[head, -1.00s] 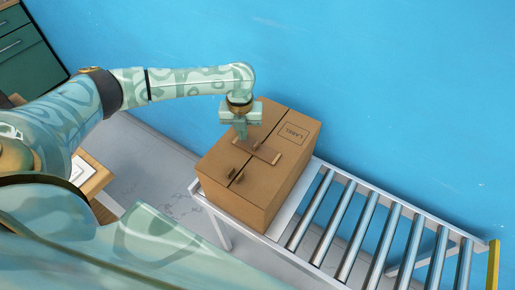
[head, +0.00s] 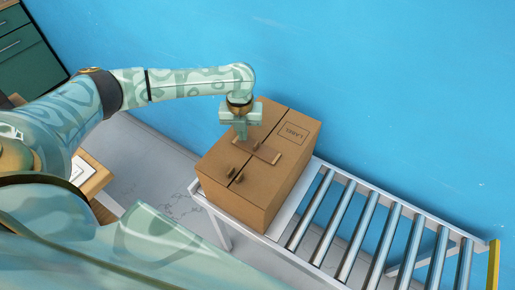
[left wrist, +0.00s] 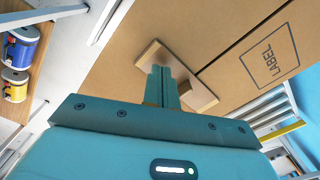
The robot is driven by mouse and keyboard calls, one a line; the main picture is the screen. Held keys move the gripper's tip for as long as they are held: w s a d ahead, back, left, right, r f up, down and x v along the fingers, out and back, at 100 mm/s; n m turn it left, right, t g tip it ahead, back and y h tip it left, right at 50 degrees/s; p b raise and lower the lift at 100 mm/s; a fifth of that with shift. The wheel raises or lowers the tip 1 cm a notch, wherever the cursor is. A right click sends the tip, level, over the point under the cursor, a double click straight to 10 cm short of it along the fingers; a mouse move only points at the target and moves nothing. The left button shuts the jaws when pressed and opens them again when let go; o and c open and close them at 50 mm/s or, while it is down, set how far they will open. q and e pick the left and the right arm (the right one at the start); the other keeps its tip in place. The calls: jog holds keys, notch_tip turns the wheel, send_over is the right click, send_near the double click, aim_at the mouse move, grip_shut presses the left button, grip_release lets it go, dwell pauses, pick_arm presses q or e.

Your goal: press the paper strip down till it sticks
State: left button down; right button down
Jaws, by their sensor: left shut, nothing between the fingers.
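A closed cardboard box (head: 220,163) stands on the near end of the roller conveyor, with a printed label (head: 293,132) on its top. My left gripper (head: 242,138) is shut and empty, pointing down over the strip. In the left wrist view its fingertips (left wrist: 161,70) overlap the strip; I cannot tell whether they touch it. My right gripper is not in view.
The roller conveyor (head: 345,221) runs off to the right, its rollers empty, beside the blue wall (head: 390,80). Two small dark brown pieces stand near the box's front seam. Blue and yellow cans (left wrist: 20,50) stand on a wooden surface at left.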

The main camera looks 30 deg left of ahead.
pick_arm(q)
jog(key=shift+f+b, duration=0.35)
jog(key=shift+f, duration=0.35)
jog(key=shift+r, duration=0.1)
dwell(0.4)
notch_tip(320, 180, up, 6)
jog(key=p, duration=0.6)
jog(key=shift+p, duration=0.3)
